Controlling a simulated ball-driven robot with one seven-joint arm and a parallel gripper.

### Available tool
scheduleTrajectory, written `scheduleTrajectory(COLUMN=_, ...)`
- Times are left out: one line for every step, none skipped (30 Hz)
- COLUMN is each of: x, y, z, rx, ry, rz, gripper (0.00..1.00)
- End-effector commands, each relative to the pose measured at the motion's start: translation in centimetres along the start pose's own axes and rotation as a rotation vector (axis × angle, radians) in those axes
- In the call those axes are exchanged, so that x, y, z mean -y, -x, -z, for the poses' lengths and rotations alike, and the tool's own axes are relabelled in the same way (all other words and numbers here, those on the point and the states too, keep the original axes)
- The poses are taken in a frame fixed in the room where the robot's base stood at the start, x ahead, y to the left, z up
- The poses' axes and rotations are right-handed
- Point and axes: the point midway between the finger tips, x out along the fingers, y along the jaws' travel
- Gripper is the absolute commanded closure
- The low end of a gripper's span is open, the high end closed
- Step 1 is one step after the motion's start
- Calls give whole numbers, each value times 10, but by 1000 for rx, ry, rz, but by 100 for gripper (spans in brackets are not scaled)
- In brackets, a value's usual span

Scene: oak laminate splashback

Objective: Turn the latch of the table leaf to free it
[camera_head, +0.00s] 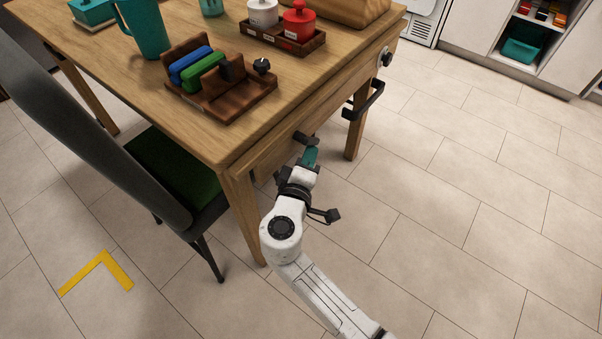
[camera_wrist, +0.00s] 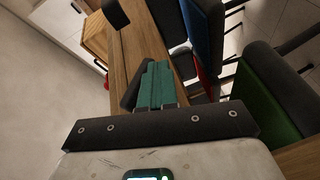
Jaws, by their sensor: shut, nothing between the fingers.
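The wooden table (camera_head: 190,128) has a dark latch (camera_head: 304,137) low on its near right side. In the wrist view a dark piece (camera_wrist: 132,88), which looks like the same latch, lies just left of the teal fingers. My gripper (camera_head: 310,154) is shut and empty, its teal fingertips right at the latch. The shut fingers also show in the wrist view (camera_wrist: 155,84). I cannot tell whether they touch the latch, and the fingers partly hide it. Which way the latch is turned is unclear.
A dark bar handle (camera_head: 364,101) and a black knob (camera_head: 386,59) are farther along the same side. A chair (camera_head: 165,165) with a green seat stands at the left. A wooden holder (camera_head: 222,95) and pots stand on the tabletop. The tiled floor (camera_head: 470,190) at the right is clear.

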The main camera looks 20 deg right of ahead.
Motion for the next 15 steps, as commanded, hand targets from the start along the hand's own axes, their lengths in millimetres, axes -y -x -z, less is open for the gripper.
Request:
scheduleTrajectory(x=10, y=-3, z=-4, rx=-5, ry=10, rz=-32, gripper=100)
scheduleTrajectory(x=10, y=-4, z=-4, rx=-9, ry=17, rz=-50, gripper=100)
scheduleTrajectory(x=10, y=-5, z=-5, rx=-14, ry=29, rz=-75, gripper=100)
scheduleTrajectory(x=10, y=-6, z=-5, rx=-18, ry=37, rz=-94, gripper=100)
scheduleTrajectory(x=9, y=-7, z=-5, rx=-23, ry=44, rz=-113, gripper=100)
scheduleTrajectory(x=9, y=-8, z=-5, rx=-29, ry=54, rz=-138, gripper=100)
scheduleTrajectory(x=9, y=-8, z=-6, rx=-33, ry=61, rz=-157, gripper=100)
scheduleTrajectory(x=8, y=-9, z=-6, rx=-36, ry=69, rz=-176, gripper=100)
scheduleTrajectory(x=8, y=-10, z=-6, rx=-42, ry=80, rz=-201, gripper=100)
scheduleTrajectory(x=7, y=-11, z=-6, rx=-47, ry=88, rz=-219, gripper=100)
scheduleTrajectory(x=7, y=-12, z=-7, rx=-50, ry=95, rz=-238, gripper=100)
scheduleTrajectory(x=6, y=-13, z=-7, rx=-55, ry=106, rz=-263, gripper=100)
scheduleTrajectory(x=5, y=-13, z=-7, rx=-60, ry=115, rz=-282, gripper=100)
scheduleTrajectory(x=5, y=-14, z=-8, rx=-64, ry=122, rz=-299, gripper=100)
scheduleTrajectory(x=4, y=-15, z=-8, rx=-69, ry=133, rz=-323, gripper=100)
